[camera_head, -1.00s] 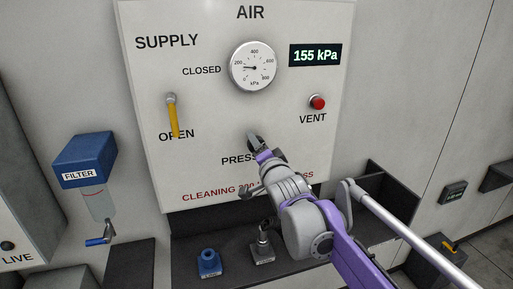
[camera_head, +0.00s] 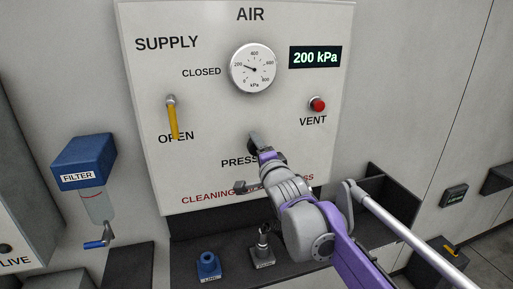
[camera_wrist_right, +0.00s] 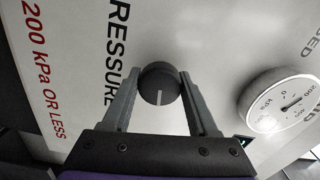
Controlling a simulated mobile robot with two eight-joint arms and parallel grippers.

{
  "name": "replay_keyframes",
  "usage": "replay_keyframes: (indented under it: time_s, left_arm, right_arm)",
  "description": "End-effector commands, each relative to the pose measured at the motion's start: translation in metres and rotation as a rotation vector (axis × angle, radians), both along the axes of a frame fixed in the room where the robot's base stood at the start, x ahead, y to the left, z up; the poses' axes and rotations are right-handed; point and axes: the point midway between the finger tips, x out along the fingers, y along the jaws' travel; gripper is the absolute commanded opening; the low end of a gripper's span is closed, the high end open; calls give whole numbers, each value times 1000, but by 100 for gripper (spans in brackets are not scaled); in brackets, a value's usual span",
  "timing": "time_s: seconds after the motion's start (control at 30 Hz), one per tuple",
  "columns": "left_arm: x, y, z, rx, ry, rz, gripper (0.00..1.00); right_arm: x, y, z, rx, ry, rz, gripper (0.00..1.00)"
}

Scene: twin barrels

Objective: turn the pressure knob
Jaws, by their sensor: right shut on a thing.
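The pressure knob (camera_wrist_right: 160,84) is a dark round knob with a white pointer line, on the white AIR panel (camera_head: 330,140). In the right wrist view my right gripper (camera_wrist_right: 160,90) has a finger on each side of it and is shut on it. In the head view my right gripper (camera_head: 256,146) covers most of the knob and part of the PRESSURE label. The digital display (camera_head: 315,57) reads 200 kPa. The round gauge (camera_head: 253,69) has its needle near 200. My left gripper is not in view.
The yellow supply lever (camera_head: 173,118) hangs down toward OPEN. A red VENT button (camera_head: 318,104) is at the panel's right. A blue filter (camera_head: 84,160) is mounted at left. A blue fitting (camera_head: 208,265) and a grey fitting (camera_head: 263,248) stand on the dark shelf below.

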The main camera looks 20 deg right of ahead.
Motion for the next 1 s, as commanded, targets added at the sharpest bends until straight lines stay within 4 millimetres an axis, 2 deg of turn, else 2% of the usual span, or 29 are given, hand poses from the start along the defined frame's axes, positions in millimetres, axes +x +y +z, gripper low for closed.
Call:
replay_keyframes:
  time_s: [0.1,0.13,0.27,0.57,0.67,0.77,1.0]
  left_arm:
    - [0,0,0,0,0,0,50]
    - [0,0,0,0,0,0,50]
    - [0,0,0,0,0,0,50]
    - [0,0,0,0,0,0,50]
    - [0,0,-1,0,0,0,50]
    - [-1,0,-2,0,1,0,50]
    - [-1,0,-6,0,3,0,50]
  right_arm:
    - [0,0,0,-1,1,0,4]
    - [0,0,0,-1,1,0,65]
    - [0,0,0,-1,0,0,88]
    - [-1,0,0,-1,0,0,88]
    - [-6,0,0,-2,0,0,88]
    - [-19,-1,0,-2,0,0,88]
    - [-66,-2,-1,-2,1,0,88]
